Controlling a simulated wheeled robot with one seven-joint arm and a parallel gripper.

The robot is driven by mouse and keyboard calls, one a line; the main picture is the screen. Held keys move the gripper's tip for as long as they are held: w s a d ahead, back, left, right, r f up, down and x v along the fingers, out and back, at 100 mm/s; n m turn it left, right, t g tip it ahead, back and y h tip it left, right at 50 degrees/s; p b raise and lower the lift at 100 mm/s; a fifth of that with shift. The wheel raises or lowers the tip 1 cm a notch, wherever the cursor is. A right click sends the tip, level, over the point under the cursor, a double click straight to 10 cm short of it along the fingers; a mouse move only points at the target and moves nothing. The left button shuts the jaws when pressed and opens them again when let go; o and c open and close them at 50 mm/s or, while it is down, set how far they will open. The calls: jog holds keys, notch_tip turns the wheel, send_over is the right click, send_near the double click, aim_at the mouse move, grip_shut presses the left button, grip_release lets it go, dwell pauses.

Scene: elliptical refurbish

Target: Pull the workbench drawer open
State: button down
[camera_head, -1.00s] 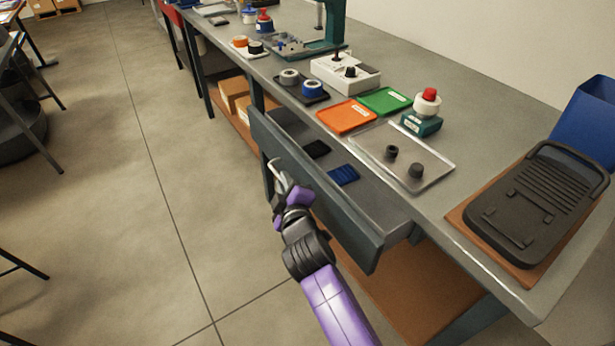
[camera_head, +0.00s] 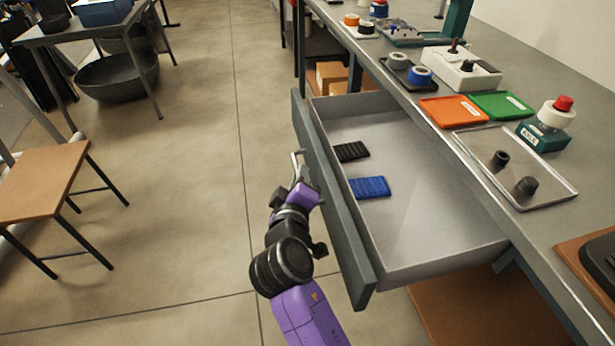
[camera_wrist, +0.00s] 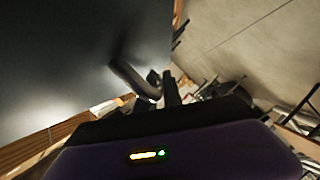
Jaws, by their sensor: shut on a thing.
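The workbench drawer (camera_head: 440,262) stands pulled well out from under the grey bench top, and its floor is exposed. A black ribbed piece (camera_head: 351,152) and a blue ribbed piece (camera_head: 370,187) lie inside it. My gripper (camera_head: 297,172) is at the outer face of the drawer front (camera_head: 335,205), shut on the bar handle (camera_head: 296,160). In the wrist view the handle (camera_wrist: 133,80) runs from the dark drawer front (camera_wrist: 70,50) to between the fingers (camera_wrist: 163,88). The exact grip is partly hidden there.
The workbench top (camera_head: 520,80) holds an orange tray (camera_head: 453,110), a green tray (camera_head: 501,105) and a clear tray (camera_head: 545,180) with two dark knobs. A wooden-seated chair (camera_head: 45,180) stands at the left. Open floor (camera_head: 190,200) lies between it and the drawer.

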jog(key=shift+f, duration=0.1)
jog(key=c, duration=1.8)
grip_release()
jog(key=shift+o, duration=0.2)
jog(key=p+v, duration=0.1)
jog(key=v, duration=0.6)
jog(key=shift+s, duration=0.4)
